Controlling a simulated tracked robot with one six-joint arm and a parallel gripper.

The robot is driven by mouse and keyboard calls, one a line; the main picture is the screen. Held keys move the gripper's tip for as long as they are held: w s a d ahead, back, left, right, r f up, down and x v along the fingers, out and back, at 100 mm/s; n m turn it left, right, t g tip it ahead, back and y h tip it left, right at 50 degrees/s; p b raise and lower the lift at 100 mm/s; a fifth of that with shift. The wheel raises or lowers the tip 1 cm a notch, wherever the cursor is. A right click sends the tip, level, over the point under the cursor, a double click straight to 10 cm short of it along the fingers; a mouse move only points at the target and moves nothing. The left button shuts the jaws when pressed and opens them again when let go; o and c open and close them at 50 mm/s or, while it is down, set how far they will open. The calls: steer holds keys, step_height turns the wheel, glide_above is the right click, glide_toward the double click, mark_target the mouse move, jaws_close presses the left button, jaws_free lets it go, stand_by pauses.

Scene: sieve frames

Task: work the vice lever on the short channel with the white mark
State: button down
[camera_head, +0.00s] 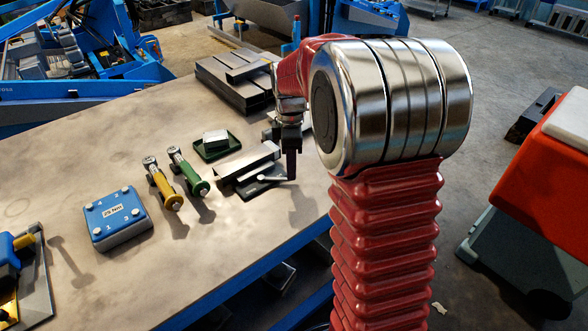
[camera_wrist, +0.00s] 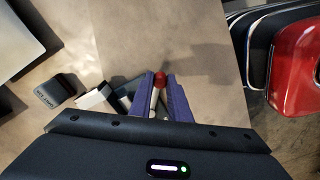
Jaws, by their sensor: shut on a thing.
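The short channel (camera_head: 247,160) is a pale metal bar in the dark vice (camera_head: 262,187) near the table's right edge. The vice lever is a thin pale rod with a red knob (camera_wrist: 160,78), seen in the wrist view between my purple fingers. My gripper (camera_head: 291,172) points down at the right end of the vice, and its fingers (camera_wrist: 160,98) are shut on the lever just below the knob. In the wrist view the pale channel end (camera_wrist: 94,97) shows left of the fingers, and the vice is mostly hidden by my gripper.
A green tray (camera_head: 230,147) with a pale block lies behind the vice. Yellow-handled (camera_head: 172,200) and green-handled (camera_head: 199,186) tools and a blue numbered box (camera_head: 119,219) lie left. Stacked dark metal bars (camera_head: 228,88) stand behind. Table front left of the vice is clear.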

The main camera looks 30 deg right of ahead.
steer(key=shift+w, duration=0.1)
stand_by(0.4)
steer(key=c, duration=1.7)
jaws_free()
steer(key=shift+o, duration=0.2)
steer(key=shift+d+r, duration=0.1)
step_height(320, 180, up, 14)
steer(key=shift+f, duration=0.2)
